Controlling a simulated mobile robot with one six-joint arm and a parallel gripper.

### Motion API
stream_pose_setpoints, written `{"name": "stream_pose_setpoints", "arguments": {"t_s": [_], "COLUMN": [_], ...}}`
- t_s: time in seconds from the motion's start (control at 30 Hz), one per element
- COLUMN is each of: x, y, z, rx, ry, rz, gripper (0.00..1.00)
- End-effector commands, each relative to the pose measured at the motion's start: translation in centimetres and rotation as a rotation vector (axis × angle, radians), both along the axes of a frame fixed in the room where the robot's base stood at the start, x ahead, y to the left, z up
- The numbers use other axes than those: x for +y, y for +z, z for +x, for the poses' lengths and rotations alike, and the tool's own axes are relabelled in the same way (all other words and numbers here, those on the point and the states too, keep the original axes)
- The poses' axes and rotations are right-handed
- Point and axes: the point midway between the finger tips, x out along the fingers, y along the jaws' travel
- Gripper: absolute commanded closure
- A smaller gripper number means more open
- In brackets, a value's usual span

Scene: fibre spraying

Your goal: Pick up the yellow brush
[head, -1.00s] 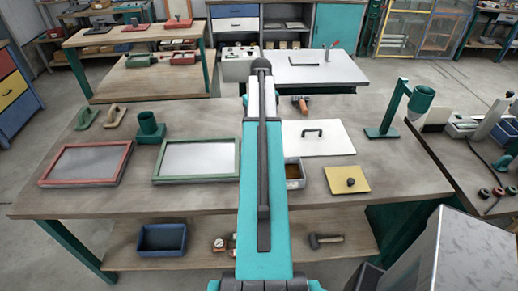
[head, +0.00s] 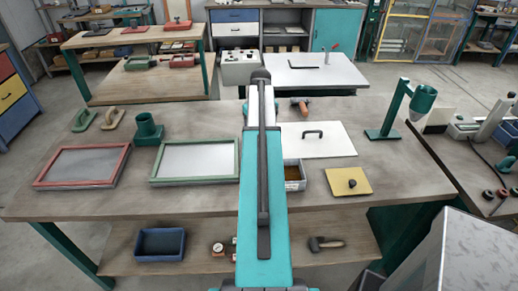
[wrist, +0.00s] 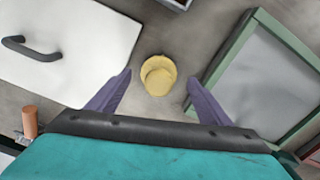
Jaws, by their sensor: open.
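The yellow brush (wrist: 158,74) shows in the wrist view as a round yellow thing on the grey-brown table, seen from above. My gripper (wrist: 159,80) is open, with its two purple fingers apart, one to each side of the brush in the picture. Nothing is held, and I cannot tell how high the fingers are above it. In the head view my teal arm covers the middle of the table, and the brush and gripper are hidden.
A white board (head: 332,142) with a black handle and a green-framed screen (head: 153,165) flank the arm. A red-framed screen (head: 45,172), green cup (head: 148,130), grey box (head: 303,176), yellow plate (head: 360,188) and orange tool (head: 303,103) lie around.

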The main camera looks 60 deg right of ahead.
Motion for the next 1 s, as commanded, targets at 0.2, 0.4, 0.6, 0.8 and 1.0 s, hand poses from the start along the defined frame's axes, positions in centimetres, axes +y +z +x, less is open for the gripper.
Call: {"name": "stream_pose_setpoints", "arguments": {"t_s": [0.2, 0.4, 0.6, 0.8, 1.0], "x": [-0.4, -0.3, -0.3, -0.3, -0.3], "y": [-2.5, -3.7, -3.8, -3.8, -3.8], "z": [0.2, 0.2, 0.2, 0.2, 0.2], "rx": [0.001, 0.0, 0.0, 0.0, 0.0], "ry": [0.0, 0.001, 0.001, 0.001, 0.001], "rz": [0.001, 0.0, 0.0, 0.0, 0.0], "gripper": [0.28, 0.28, 0.28, 0.28, 0.28]}}
